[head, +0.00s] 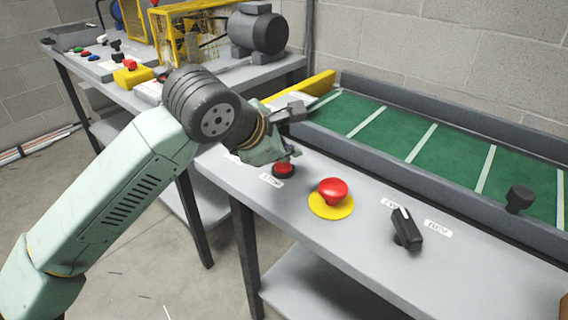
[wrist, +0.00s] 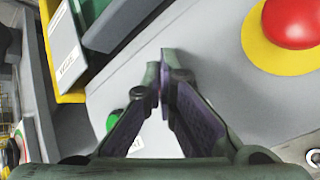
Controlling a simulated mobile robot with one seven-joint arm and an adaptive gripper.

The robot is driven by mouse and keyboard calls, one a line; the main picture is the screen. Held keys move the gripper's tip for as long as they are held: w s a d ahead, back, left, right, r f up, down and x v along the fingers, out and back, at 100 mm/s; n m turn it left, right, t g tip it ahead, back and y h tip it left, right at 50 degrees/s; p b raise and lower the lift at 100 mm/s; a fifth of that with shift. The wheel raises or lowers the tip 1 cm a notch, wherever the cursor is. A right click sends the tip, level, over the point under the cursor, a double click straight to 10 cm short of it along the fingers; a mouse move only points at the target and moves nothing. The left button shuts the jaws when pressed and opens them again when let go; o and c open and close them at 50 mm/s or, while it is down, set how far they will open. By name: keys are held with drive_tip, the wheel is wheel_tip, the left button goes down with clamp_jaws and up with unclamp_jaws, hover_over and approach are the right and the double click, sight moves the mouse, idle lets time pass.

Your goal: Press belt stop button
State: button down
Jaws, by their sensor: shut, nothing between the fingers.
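The belt stop button is a small red button (head: 284,169) on a black base on the grey bench. A white label (head: 271,180) that seems to read STOP lies beside it. My gripper (head: 294,152) is shut and empty, with its fingers right over or at this button. I cannot tell whether they touch it. In the wrist view the shut fingers (wrist: 166,62) point at bare grey bench top, and the small red button is not seen there. A green button (wrist: 113,120) shows left of the fingers in the wrist view.
A larger red mushroom button (head: 333,189) on a yellow disc stands just right; it also shows in the wrist view (wrist: 298,20). A green belt (head: 392,130) with raised rails runs behind.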

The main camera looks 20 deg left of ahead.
sight(287, 166)
drive_tip(key=shift+r, duration=0.2)
wheel_tip(287, 166, up, 6)
drive_tip(key=p, duration=0.3)
idle(0.4)
idle(0.6)
